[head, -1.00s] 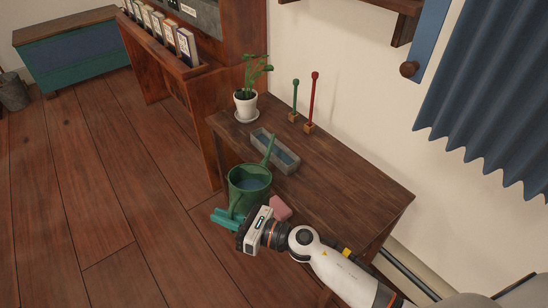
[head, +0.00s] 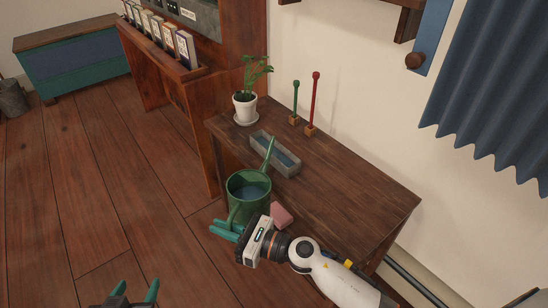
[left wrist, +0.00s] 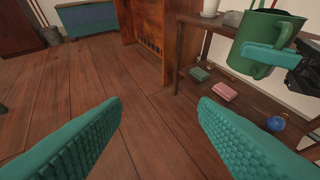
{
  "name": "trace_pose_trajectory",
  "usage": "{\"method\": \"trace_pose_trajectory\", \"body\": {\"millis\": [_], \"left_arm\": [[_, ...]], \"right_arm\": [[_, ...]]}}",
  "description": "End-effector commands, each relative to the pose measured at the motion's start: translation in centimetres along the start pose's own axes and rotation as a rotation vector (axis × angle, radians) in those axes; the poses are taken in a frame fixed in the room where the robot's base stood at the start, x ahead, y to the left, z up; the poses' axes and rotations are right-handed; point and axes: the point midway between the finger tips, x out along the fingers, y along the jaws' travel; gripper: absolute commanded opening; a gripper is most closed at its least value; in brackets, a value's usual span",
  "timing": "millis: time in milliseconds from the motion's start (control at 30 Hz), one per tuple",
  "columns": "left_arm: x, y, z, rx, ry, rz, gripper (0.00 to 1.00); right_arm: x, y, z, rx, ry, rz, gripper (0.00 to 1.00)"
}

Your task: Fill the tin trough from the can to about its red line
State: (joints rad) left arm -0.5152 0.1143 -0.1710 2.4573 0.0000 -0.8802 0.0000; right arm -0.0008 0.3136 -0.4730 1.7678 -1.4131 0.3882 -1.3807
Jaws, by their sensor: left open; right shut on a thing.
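The green watering can (head: 240,212) has bluish water in it and looks roughly upright at the table's near edge. Its spout reaches towards the tin trough (head: 290,172), a long grey box on the table; the tip appears over or beside it. The trough's inside looks grey-blue; I cannot make out its red line or level. My right gripper (head: 226,230) is shut on the can's handle. The can also shows in the left wrist view (left wrist: 268,32). My left gripper (head: 136,291) is open and empty, low over the floor, left of the can.
A potted plant (head: 246,108) stands at the table's far end, with a green peg (head: 295,100) and a red peg (head: 314,95) behind the trough. The wooden table's (head: 345,195) right part is clear.

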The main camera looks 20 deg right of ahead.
Motion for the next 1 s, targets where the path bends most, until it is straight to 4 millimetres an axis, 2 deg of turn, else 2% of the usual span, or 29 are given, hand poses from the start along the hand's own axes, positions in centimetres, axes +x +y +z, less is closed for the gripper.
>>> {"method": "trace_pose_trajectory", "body": {"millis": [267,600,800,1000], "left_arm": [[0.4,-0.6,4.0,0.0,-0.252,-0.015,0.54],[-0.7,-1.4,8.6,-0.004,-0.553,-0.033,0.54],[-1.5,-1.5,10.0,-0.006,-0.65,-0.039,0.54],[-1.6,-1.5,10.2,-0.006,-0.654,-0.039,0.54]], "right_arm": [[0.1,0.1,0.7,-0.036,0.006,0.0,0.0],[0.1,0.2,1.7,-0.071,0.006,0.001,0.0],[0.1,0.2,1.9,-0.083,0.006,0.001,0.0],[0.1,0.2,1.9,-0.083,0.006,0.001,0.0]]}}
